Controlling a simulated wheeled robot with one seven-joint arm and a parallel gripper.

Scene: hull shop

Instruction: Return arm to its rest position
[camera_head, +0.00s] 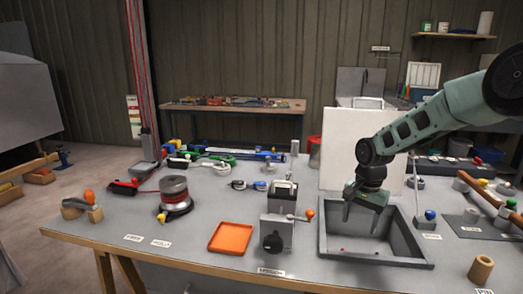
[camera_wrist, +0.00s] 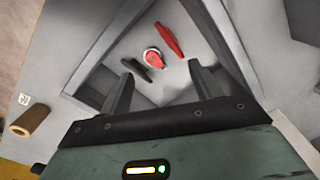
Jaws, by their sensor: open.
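My arm reaches in from the right in the head view. My gripper (camera_head: 366,214) points down over the grey bin (camera_head: 377,262) set in the table. Its two dark fingers are apart with nothing between them. In the wrist view my gripper (camera_wrist: 158,85) is open above the bin (camera_wrist: 95,82). On the bin floor lie a long red piece (camera_wrist: 169,40), a round red and white piece (camera_wrist: 153,58) and a dark piece (camera_wrist: 137,69). They look apart from the fingers. The gripper's exact height over the bin floor is hard to tell.
An orange tray (camera_head: 231,238) and a grey device with a crank (camera_head: 278,222) stand left of the bin. A white panel (camera_head: 341,150) stands behind it. A tan cylinder (camera_head: 481,269) stands at the front right. The table's front left is mostly clear.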

